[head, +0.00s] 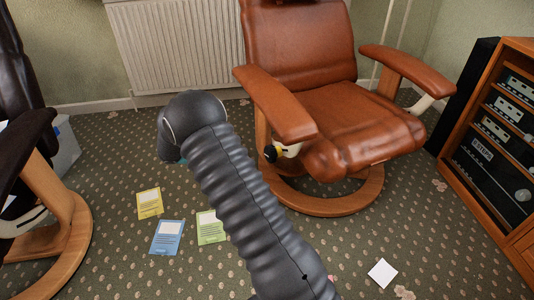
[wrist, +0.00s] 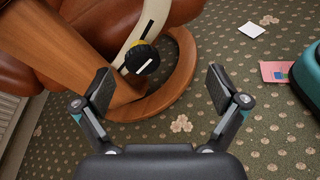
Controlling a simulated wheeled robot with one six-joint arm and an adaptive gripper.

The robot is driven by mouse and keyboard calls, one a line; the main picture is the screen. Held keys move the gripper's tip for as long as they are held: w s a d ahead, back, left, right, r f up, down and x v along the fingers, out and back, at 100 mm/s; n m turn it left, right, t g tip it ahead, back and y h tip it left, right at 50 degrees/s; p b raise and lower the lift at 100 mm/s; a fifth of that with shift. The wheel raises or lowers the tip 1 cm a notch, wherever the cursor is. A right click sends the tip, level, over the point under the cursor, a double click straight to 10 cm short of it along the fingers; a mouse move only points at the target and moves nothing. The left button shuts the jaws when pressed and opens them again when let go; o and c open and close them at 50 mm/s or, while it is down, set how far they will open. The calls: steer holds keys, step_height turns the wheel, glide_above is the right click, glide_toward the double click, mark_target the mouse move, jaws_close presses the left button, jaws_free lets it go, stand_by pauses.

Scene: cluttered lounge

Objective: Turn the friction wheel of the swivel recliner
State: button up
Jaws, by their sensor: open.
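The brown leather swivel recliner (head: 310,70) stands on a round wooden base near the radiator. Its friction wheel (head: 271,153) is a small black knob on the side below the armrest, beside a yellow part. In the wrist view the wheel (wrist: 142,59) is black and ribbed with a white bar on its face, at the end of a cream bracket. My gripper (wrist: 161,88) is open and empty. The wheel shows between and beyond its two fingers, nearer the left one, with no contact visible. In the head view my arm hides the gripper.
A wooden cabinet with electronics (head: 492,130) stands at the right. A dark recliner (head: 30,150) is at the left. Several cards, including a blue one (head: 167,237), and a white paper (head: 382,273) lie on the carpet. A teal object (wrist: 312,72) shows at the wrist view's right edge.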

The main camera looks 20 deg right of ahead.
mark_target(266, 156)
steer(key=w+a+f+n+t+h+p, duration=0.15)
steer(key=w+f+n+h, duration=0.25)
steer(key=f, duration=0.5)
steer(key=shift+t, duration=0.35)
steer(key=d, duration=0.6)
steer(key=d+p, duration=0.1)
steer(key=d, duration=0.6)
steer(key=shift+s+r, duration=0.15)
steer(key=shift+s, duration=0.05)
steer(key=c, duration=1.1)
steer(key=shift+f+m+b, duration=0.3)
steer(key=shift+m+b, duration=0.5)
steer(key=shift+b, duration=0.35)
steer(key=m+b, duration=0.2)
steer(key=shift+b, duration=0.3)
steer(key=shift+r+m+b, duration=0.15)
steer(key=shift+m+b, duration=0.55)
steer(key=shift+m, duration=0.1)
steer(key=shift+r, duration=0.2)
